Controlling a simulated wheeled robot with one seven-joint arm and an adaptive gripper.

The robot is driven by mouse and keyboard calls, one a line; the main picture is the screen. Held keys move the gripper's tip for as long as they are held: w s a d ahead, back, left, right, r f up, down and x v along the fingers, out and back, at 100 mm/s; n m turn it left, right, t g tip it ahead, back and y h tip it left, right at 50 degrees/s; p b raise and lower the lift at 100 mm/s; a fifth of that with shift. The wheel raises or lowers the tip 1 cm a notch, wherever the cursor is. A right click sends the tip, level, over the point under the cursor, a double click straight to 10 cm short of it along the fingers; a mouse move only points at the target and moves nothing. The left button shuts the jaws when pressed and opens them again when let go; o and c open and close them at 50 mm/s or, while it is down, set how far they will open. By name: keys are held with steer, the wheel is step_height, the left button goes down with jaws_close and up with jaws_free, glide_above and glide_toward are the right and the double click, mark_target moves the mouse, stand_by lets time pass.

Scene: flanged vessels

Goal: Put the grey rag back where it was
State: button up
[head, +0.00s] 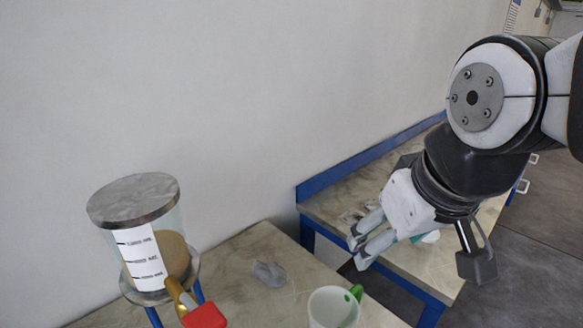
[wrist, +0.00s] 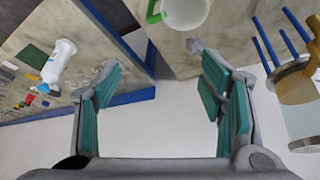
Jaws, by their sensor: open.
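The grey rag (head: 270,272) lies crumpled on the near stone-topped table, between the glass vessel and the white mug. A small grey piece beside the mug in the wrist view (wrist: 193,45) looks like the same rag, partly behind a finger. My gripper (head: 361,248) is open, with nothing visible between its fingers. In the head view it hangs to the right of the rag, over the gap and the edge of the second table. The wrist view shows its two teal-padded fingers (wrist: 150,85) spread wide apart.
A flanged glass vessel (head: 178,250) with a metal lid stands at the left, a red-tipped tool (head: 205,316) before it. A white mug (head: 332,308) with a green handle is at the front. The blue-framed second table (head: 425,262) holds a white bottle (wrist: 58,62) and small items.

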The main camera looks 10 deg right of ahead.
steer(key=shift+s+d+r+m, duration=0.1)
steer(key=shift+s+m, duration=0.15)
steer(key=shift+s, duration=0.35)
steer(key=shift+s+d+m, duration=0.15)
steer(key=shift+s+m, duration=0.05)
steer(key=shift+s, duration=0.4)
steer(key=shift+s+d+r+m, duration=0.1)
steer(key=shift+s+m, duration=0.15)
steer(key=shift+s, duration=0.35)
